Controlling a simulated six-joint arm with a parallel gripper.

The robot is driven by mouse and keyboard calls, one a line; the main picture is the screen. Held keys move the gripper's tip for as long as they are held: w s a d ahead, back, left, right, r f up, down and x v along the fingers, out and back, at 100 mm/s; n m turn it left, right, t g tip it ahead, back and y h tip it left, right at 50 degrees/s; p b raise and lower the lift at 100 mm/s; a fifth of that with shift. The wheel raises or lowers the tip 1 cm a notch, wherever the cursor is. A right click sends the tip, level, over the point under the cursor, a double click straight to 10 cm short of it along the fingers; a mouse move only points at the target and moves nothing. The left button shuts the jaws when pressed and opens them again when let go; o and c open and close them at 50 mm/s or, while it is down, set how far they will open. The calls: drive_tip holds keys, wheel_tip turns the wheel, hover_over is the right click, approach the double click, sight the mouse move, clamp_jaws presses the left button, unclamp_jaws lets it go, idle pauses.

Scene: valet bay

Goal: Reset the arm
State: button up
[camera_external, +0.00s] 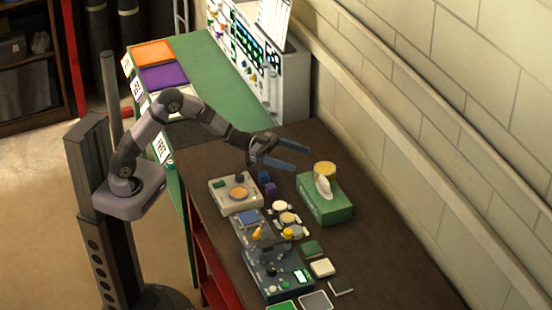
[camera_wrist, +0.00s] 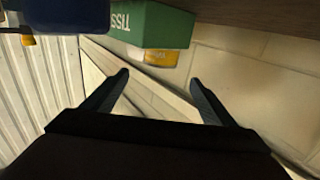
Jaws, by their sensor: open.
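My gripper (camera_external: 290,155) is open and empty, with its two fingers spread apart. In the external view it is raised over the dark brown table, near its far end, and points right toward the wall. The green tissue box (camera_external: 326,205) stands to the right of and below it in that picture. In the wrist view my gripper (camera_wrist: 159,82) shows both fingertips apart with nothing between them. The tissue box (camera_wrist: 150,22) appears upside down beyond the fingers.
The dark table (camera_external: 385,265) holds a beige device (camera_external: 222,203), a grey control box (camera_external: 268,284), purple blocks and several small pads. The block wall (camera_external: 440,110) bounds the right. A green counter (camera_external: 215,78) with a panelled machine (camera_external: 290,90) stands behind.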

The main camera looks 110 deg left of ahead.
drive_tip(key=s+d+r+n+g+y+p, duration=0.2)
drive_tip(key=s+d+r+g+y+p, duration=0.15)
drive_tip(key=d+r+g+p, duration=0.6)
drive_tip(key=s+d+g+h+p, duration=0.1)
drive_tip(key=s+d+g+p, duration=0.2)
drive_tip(key=s+d+p, duration=0.5)
drive_tip(key=s+d+g+p, duration=0.3)
drive_tip(key=s+d, duration=0.1)
drive_tip(key=s, duration=0.8)
drive_tip(key=s+d+g+h+p, duration=0.1)
drive_tip(key=s+d+g+p, duration=0.2)
drive_tip(key=s+d+p, duration=0.5)
drive_tip(key=shift+m+t, duration=0.25)
drive_tip(key=shift+m, duration=0.15)
drive_tip(key=f+b, duration=0.1)
drive_tip(key=b, duration=0.1)
drive_tip(key=s+a+f+b, duration=0.1)
drive_tip(key=f+b, duration=0.1)
drive_tip(key=b, duration=0.1)
drive_tip(key=a+f+b, duration=0.1)
drive_tip(key=f+b, duration=0.1)
drive_tip(key=b, duration=0.1)
drive_tip(key=shift+s+a, duration=0.1)
drive_tip(key=shift+s, duration=0.1)
